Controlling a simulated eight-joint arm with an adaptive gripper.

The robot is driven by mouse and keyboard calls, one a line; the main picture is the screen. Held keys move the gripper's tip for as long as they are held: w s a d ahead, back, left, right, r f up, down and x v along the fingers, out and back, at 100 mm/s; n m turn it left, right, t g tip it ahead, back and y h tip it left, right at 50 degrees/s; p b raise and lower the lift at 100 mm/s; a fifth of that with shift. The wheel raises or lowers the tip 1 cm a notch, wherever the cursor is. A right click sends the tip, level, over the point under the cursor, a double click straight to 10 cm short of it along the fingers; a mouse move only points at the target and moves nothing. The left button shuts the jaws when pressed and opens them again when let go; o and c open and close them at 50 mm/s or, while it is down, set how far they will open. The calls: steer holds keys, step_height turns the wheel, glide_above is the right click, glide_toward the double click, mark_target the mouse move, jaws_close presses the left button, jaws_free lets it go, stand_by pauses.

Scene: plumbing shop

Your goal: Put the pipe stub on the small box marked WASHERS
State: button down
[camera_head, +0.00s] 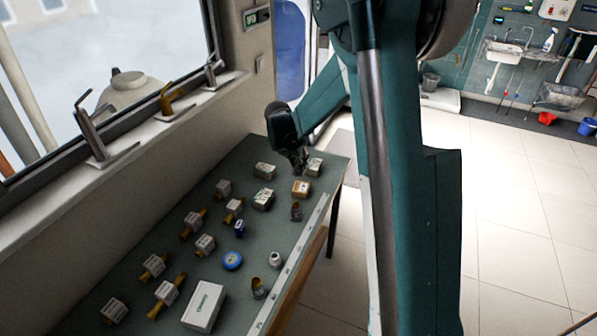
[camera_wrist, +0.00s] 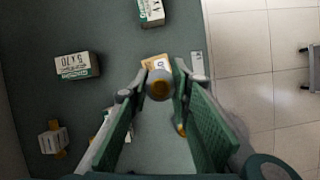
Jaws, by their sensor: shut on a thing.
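My gripper (camera_head: 301,170) is over the far end of the bench. I cannot tell whether stub and box touch.
Several boxes and fittings cover the nearer bench. Open floor is at right.

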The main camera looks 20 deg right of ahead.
steer(key=shift+w+d+r, duration=0.15)
steer(key=shift+w+d, duration=0.75)
glide_above(303, 184)
steer(key=s+a, duration=0.1)
steer(key=a, duration=0.1)
steer(key=shift+s+d+f, duration=0.1)
steer(key=shift+f, duration=1.5)
steer(key=shift+d+f, duration=0.1)
steer(key=shift+f, duration=1.45)
steer(key=shift+f, duration=0.1)
steer(key=shift+f, duration=1.75)
steer(key=shift+f+b, duration=0.2)
steer(key=shift+b, duration=0.1)
steer(key=c, duration=2.1)
jaws_free()
steer(key=shift+r, duration=0.25)
